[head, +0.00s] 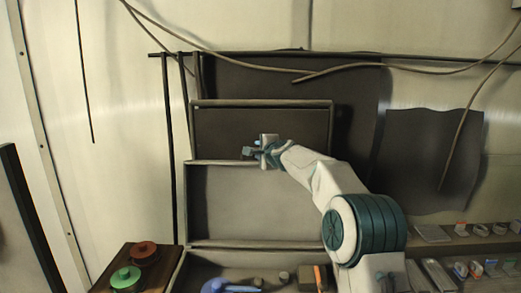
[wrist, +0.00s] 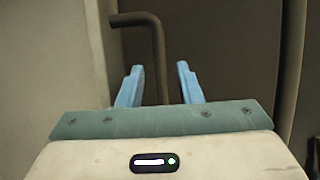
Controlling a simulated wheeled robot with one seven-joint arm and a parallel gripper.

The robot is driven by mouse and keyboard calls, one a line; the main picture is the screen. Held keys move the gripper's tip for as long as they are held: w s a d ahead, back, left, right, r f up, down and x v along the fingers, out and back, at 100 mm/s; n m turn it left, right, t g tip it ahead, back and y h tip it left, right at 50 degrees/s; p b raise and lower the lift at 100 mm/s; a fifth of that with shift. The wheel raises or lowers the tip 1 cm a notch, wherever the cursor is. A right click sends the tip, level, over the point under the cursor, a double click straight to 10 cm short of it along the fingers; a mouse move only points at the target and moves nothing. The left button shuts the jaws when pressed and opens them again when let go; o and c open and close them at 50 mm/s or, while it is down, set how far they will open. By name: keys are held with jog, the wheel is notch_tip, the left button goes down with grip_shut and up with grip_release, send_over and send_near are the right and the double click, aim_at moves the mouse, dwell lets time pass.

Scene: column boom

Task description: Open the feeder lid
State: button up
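A tall grey frame stands ahead in the head view, with a dark upper panel (head: 225,130) and a paler panel (head: 235,205) below. I cannot tell for sure which part is the feeder lid. My gripper (head: 262,150) is in front of the frame, near the line between the two panels. In the wrist view, a dark bent bar (wrist: 155,45), like a handle, runs down between the two blue fingers of my gripper (wrist: 160,68). The fingers are apart, with gaps to the bar. The bar's lower end is hidden behind my gripper.
A red round thing (head: 144,250) and a green one (head: 126,277) sit on a brown block at lower left. A blue tool (head: 225,286) lies in the tray below. Small items line a shelf at right. Cables (head: 350,66) hang above.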

grip_shut()
jog(key=shift+f, duration=0.1)
jog(key=shift+s+b, duration=0.15)
jog(key=shift+b, duration=0.55)
jog(key=shift+s+b, duration=0.5)
jog(key=shift+b, duration=0.65)
jog(key=shift+s+r+n+t+y+b, duration=0.15)
jog(key=shift+s+r+t+b, duration=0.2)
jog(key=shift+s+b, duration=0.95)
jog(key=shift+s+r+n+t+y+b, duration=0.1)
jog(key=shift+s+r+t+b, duration=0.25)
jog(key=shift+b, duration=1.6)
jog(key=shift+s+r+n+t+y+b, duration=0.15)
jog(key=shift+s+t+b, duration=0.25)
jog(key=shift+s+b, duration=0.95)
jog(key=shift+w, duration=0.3)
